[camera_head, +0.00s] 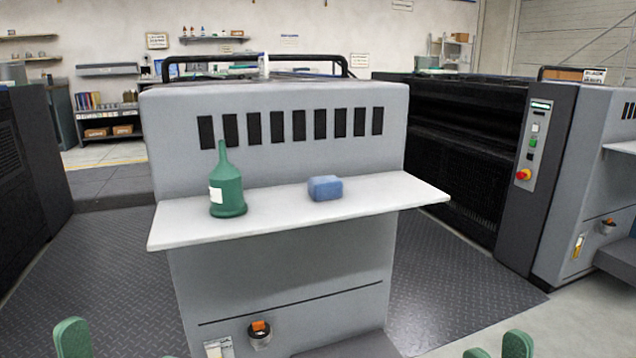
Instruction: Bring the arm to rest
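My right gripper (497,350) shows at the bottom edge, right of centre. Its two green fingertips stand apart with nothing seen between them. My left gripper (118,348) is at the bottom left. One green finger stands up clearly and only a sliver of the other shows at the edge, well apart from it, with nothing between. The arms themselves are out of view. Both grippers are low in the picture, apart from the shelf and what stands on it.
A grey ink unit (290,255) stands ahead. Its white shelf (390,193) bears an upright green bottle (227,188) and a blue block (325,188). Dark machines (455,140) flank it right and left. Open patterned floor (95,270) lies to its left.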

